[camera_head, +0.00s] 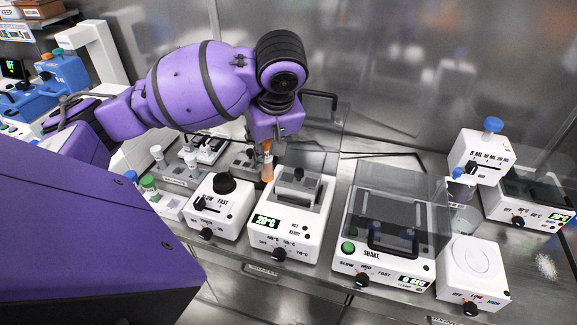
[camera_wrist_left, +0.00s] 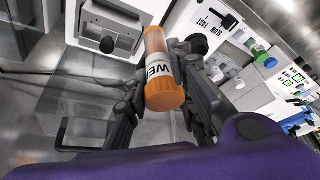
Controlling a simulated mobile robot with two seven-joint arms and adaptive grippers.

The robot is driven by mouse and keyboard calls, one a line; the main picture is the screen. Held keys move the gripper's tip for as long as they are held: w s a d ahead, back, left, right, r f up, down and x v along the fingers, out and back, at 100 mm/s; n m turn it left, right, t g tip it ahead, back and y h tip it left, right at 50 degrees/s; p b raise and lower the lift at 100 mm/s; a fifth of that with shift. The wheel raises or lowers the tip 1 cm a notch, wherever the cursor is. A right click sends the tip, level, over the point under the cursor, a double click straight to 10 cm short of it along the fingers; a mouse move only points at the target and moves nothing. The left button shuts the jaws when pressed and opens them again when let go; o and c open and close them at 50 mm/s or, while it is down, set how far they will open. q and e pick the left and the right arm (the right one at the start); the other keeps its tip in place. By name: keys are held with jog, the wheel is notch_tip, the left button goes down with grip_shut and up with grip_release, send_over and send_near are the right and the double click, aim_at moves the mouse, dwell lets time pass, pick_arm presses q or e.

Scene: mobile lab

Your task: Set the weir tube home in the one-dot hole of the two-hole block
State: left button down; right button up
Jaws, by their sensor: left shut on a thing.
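The weir tube (camera_wrist_left: 155,45) has an orange cap and a white label whose visible letters begin "WE". In the left wrist view the cap is nearest the camera. My left gripper (camera_wrist_left: 160,72) is shut on the tube, one finger on each side. In the head view the tube (camera_head: 267,168) hangs below my purple arm, at the back left corner of the white heater (camera_head: 285,222) that reads 20°C. A grey block (camera_head: 298,188) sits in the heater's top recess. It also shows in the left wrist view (camera_wrist_left: 112,24). Its holes and dots cannot be made out. My right gripper is out of view.
A white speed-knob unit (camera_head: 218,208) stands left of the heater. A shaker (camera_head: 385,255) with a clear lid stands to its right. A rack (camera_head: 165,180) with capped tubes is at the left. A clear panel (camera_head: 318,135) rises behind the heater.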

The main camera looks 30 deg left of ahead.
pick_arm(q)
jog(key=w+f, duration=0.2)
jog(key=f, duration=0.1)
jog(key=w+f, duration=0.3)
jog(key=f, duration=0.1)
jog(key=w+f, duration=0.3)
jog(key=shift+w+d+f, duration=0.1)
jog(key=shift+d+f, duration=0.05)
jog(key=shift+d, duration=0.2)
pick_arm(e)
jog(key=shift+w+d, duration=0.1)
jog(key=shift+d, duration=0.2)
pick_arm(q)
jog(key=c, duration=1.4)
grip_release()
jog(key=shift+f, duration=0.15)
jog(key=shift+c, duration=0.2)
jog(key=v, duration=1.2)
